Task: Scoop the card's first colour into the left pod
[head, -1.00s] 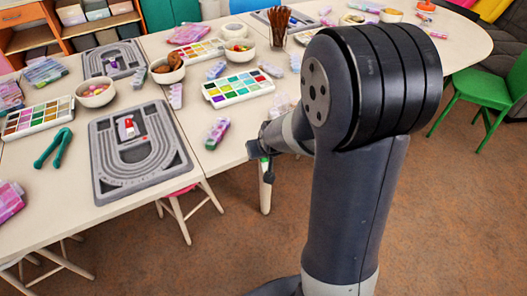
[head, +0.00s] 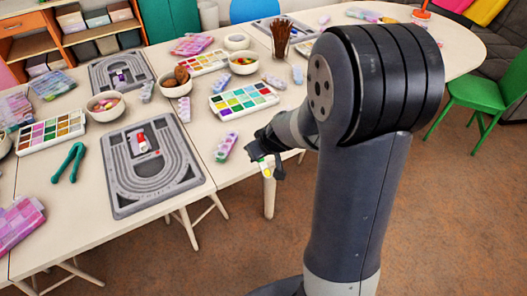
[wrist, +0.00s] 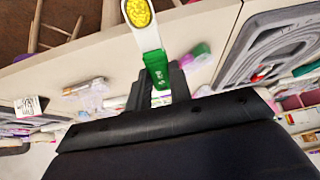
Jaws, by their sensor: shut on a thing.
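My gripper (wrist: 165,88) is shut on the green handle of a scoop (wrist: 156,66). The scoop's white bowl holds a heap of yellow beads (wrist: 138,13). In the head view my gripper (head: 266,158) hangs near the table's front edge, right of the near grey bead board (head: 182,178). A small red and white thing (head: 141,142) lies on that board. A second grey board (head: 97,76) lies farther back. A white card-like thing (wrist: 28,106) shows at the left in the wrist view; its print is unreadable. I cannot make out which part is the left pod.
A white-framed bead box (head: 245,110) with coloured compartments lies behind my gripper. Another box (head: 52,132) and green tongs (head: 70,163) lie at the left. Bowls and a pencil cup (head: 281,40) stand farther back. A green chair (head: 488,95) stands at the right.

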